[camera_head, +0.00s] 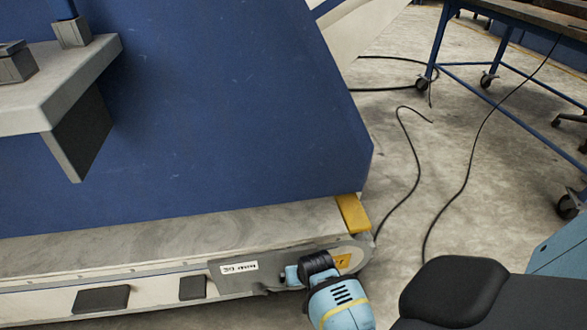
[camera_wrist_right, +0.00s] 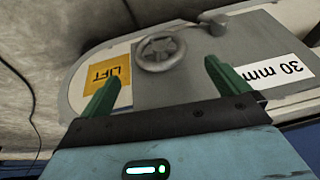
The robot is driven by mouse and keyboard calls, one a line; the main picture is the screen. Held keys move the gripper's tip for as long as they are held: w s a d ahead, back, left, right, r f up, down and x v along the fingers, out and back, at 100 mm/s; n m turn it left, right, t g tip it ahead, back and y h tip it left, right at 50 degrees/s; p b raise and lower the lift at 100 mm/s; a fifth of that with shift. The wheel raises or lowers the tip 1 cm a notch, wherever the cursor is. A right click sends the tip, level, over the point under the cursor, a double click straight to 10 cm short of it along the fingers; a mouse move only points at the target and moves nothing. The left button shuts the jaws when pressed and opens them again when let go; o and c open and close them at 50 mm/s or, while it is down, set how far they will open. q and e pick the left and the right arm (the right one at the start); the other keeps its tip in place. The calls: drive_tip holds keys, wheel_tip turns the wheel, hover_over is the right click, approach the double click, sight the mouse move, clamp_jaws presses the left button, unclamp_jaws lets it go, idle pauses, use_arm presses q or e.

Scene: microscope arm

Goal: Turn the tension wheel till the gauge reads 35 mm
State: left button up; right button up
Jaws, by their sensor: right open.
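The tension wheel (camera_wrist_right: 160,52) is a small grey spoked handwheel on a grey plate (camera_wrist_right: 205,38) in the right wrist view. A white label (camera_wrist_right: 275,75) reading 30 mm sits to its right; the label also shows small in the head view (camera_head: 239,267). My right gripper (camera_wrist_right: 161,74) is open, its green fingers either side of the wheel's line, with the wheel beyond and between the tips. I cannot tell whether they touch it. In the head view, my right arm's end hides the wheel. My left gripper is out of view.
A yellow LIFT plate (camera_wrist_right: 107,76) is left of the wheel, and a grey knob (camera_wrist_right: 215,22) is to its upper right. A large blue panel (camera_head: 220,120) rises behind the low base. Black cables (camera_head: 470,165) lie on the floor near a wheeled blue table (camera_head: 435,50).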

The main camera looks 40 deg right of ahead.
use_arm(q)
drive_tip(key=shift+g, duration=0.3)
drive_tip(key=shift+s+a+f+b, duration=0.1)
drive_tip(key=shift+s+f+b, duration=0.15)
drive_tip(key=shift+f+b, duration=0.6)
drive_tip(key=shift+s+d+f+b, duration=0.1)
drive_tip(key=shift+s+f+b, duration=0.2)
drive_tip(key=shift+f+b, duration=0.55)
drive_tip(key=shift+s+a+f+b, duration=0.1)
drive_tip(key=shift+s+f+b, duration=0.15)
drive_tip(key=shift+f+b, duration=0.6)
use_arm(e)
drive_tip(key=shift+x, duration=3.8)
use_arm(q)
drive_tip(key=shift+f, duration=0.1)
use_arm(e)
drive_tip(key=shift+a, duration=0.1)
drive_tip(key=c, duration=0.6)
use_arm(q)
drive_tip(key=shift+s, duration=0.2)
use_arm(e)
drive_tip(key=c, duration=0.3)
drive_tip(key=shift+c, duration=0.2)
